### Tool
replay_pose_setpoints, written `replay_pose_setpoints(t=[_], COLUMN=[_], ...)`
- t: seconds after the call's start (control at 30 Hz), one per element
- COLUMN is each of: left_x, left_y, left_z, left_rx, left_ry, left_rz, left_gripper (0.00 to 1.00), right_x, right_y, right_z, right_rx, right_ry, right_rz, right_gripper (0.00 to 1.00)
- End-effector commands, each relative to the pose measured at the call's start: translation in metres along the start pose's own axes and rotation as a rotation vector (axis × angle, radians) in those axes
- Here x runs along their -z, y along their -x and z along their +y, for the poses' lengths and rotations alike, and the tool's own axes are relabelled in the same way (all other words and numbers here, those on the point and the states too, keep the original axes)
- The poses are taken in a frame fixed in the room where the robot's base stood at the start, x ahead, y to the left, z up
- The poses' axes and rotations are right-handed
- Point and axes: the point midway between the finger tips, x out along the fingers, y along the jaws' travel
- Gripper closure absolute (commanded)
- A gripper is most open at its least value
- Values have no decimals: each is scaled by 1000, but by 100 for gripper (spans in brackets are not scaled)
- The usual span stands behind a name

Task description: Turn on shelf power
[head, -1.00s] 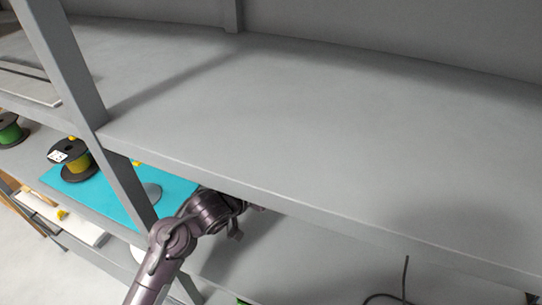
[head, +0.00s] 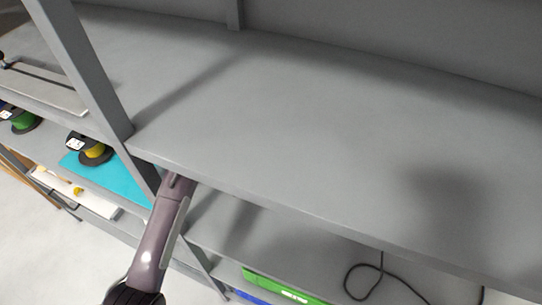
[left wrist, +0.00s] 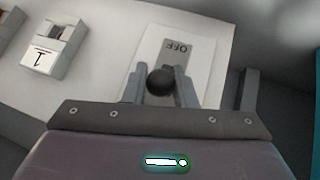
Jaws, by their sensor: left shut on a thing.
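In the left wrist view, a round black knob (left wrist: 160,82) stands in front of a pale plate (left wrist: 203,62) with a grey strip marked OFF (left wrist: 176,47), its letters upside down. My left gripper (left wrist: 160,88) is shut on the knob, one grey finger on each side. The part under the knob is hidden. In the head view my left arm reaches up from the bottom and passes under the grey shelf board (head: 300,130), which hides the gripper. My right gripper is in neither view.
A white block marked 1 (left wrist: 50,50) sits left of the plate. In the head view, green (head: 24,121) and yellow (head: 95,150) reels stand at left, the yellow by a blue mat (head: 125,178).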

Motion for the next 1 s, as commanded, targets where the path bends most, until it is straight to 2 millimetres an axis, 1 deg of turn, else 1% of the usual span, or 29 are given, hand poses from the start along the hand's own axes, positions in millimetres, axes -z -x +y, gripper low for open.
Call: replay_pose_setpoints(t=[0.5, 0.53, 0.67, 1.0], left_x=[2, 2, 2, 1], left_y=[1, 1, 1, 0], left_z=[0, 0, 0, 0], left_rx=[2, 2, 2, 1], left_ry=[6, 6, 6, 5], left_rz=[-18, -18, -18, -19], left_gripper=[98, 73, 56, 56], right_x=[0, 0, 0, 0], right_y=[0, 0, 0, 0], right_z=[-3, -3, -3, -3], right_rx=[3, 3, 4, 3], right_ry=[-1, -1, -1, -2], right_rz=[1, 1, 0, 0], right_gripper=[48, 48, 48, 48])
